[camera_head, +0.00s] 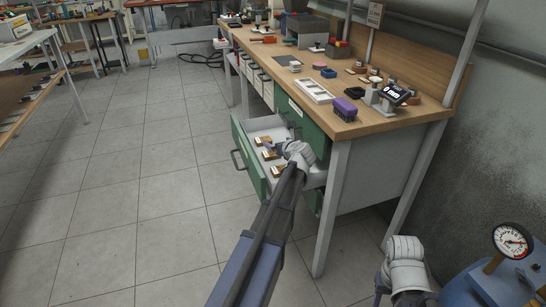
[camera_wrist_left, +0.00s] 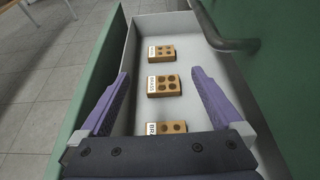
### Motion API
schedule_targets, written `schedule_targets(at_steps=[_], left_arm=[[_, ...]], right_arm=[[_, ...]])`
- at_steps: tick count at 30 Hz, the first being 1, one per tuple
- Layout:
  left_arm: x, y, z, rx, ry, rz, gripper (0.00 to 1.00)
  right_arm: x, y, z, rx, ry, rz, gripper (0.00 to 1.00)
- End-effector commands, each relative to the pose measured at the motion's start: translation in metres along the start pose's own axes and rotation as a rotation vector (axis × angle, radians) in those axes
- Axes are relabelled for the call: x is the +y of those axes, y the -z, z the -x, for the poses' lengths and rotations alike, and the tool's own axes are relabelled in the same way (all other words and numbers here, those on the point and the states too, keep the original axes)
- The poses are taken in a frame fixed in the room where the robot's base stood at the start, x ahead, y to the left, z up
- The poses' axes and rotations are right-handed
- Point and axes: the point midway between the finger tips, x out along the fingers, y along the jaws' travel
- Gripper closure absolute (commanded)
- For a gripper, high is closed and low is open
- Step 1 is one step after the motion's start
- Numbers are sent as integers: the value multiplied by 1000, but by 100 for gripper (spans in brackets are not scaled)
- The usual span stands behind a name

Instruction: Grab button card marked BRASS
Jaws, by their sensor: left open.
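Three tan button cards with dark round buttons and white label strips lie in the open drawer (camera_wrist_left: 137,25). In the left wrist view they are the far card (camera_wrist_left: 164,52), the middle card (camera_wrist_left: 166,85) and the near card (camera_wrist_left: 168,128). The cards also show small in the head view, partly beside my left wrist. My right gripper is out of view.
The drawer's green front (camera_head: 249,160) sticks out from the wooden-topped workbench (camera_head: 400,118). A blue tank with a gauge (camera_head: 512,241) is at lower right. The tiled floor on the left is clear.

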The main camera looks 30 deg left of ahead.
Motion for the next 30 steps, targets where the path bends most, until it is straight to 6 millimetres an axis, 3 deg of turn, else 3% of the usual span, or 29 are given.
schedule_targets(at_steps=[15, 25, 30], left_arm=[[0, 66, -27, -2, 2, -2, 0], [-1, 68, -31, -2, 1, -2, 0], [-2, 70, -49, -2, 1, -1, 0]], right_arm=[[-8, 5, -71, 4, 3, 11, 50], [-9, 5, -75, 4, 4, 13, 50], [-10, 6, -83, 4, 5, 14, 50]])
